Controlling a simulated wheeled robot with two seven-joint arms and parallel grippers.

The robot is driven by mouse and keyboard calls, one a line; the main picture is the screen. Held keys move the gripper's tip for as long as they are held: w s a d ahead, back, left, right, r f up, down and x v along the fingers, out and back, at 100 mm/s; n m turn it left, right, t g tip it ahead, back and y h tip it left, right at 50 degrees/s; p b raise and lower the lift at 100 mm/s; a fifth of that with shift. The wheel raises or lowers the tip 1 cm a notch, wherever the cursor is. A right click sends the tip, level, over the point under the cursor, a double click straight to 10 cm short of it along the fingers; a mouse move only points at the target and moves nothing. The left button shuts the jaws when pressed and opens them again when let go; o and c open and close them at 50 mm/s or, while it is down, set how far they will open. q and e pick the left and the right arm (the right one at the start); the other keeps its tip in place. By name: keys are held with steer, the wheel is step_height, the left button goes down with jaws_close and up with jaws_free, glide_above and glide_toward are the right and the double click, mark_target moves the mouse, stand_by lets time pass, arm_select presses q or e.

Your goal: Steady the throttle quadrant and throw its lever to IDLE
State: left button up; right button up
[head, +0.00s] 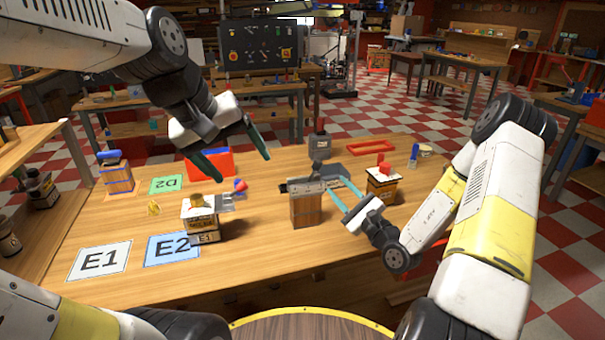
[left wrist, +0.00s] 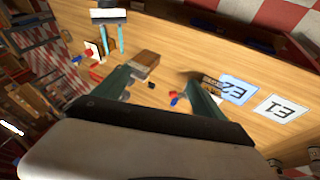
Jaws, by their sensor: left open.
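A brown wood-faced box (head: 305,210) with a grey metal top stands at mid-table; a dark round knob (head: 317,166) shows behind that top. I cannot tell for sure whether this is the throttle quadrant, and no IDLE mark is readable. My left gripper (head: 242,168) is open and empty, above the table to the left of the box. My right gripper (head: 336,186) has its fingers apart, just right of the box. I see nothing between them, and contact is unclear. In the left wrist view, the brown box (left wrist: 146,62) lies beyond my left fingers.
A pale box with a metal bracket (head: 200,215) and a red knob (head: 240,185) stand left of centre. A red-topped box (head: 382,185) is right of my right gripper. Cards E1 (head: 99,261) and E2 (head: 172,247) lie front left.

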arm_select(q)
steer(key=w+d+f+n+g, duration=0.1)
steer(key=w+d+f+n, duration=0.1)
steer(key=w+n, duration=0.45)
steer(key=n+g+h, duration=0.1)
steer(key=n+g, duration=0.1)
steer(key=n, duration=0.5)
glide_toward(297, 178)
steer(key=s+r, duration=0.2)
steer(key=s, duration=0.4)
steer(key=w+d+f+n, duration=0.1)
steer(key=w+f, duration=0.1)
steer(key=f, duration=0.1)
steer(key=w+d+f+n, duration=0.1)
steer(key=f+n, duration=0.1)
steer(key=f, duration=0.1)
steer(key=w+d+f+n, duration=0.1)
steer(key=w+f, duration=0.1)
steer(key=f, duration=0.2)
steer(key=shift+w+d+g, duration=0.25)
steer(key=shift+w+g, duration=0.05)
steer(key=shift+g, duration=0.1)
steer(key=shift+x, duration=3.85)
steer(key=shift+r, duration=0.1)
jaws_close()
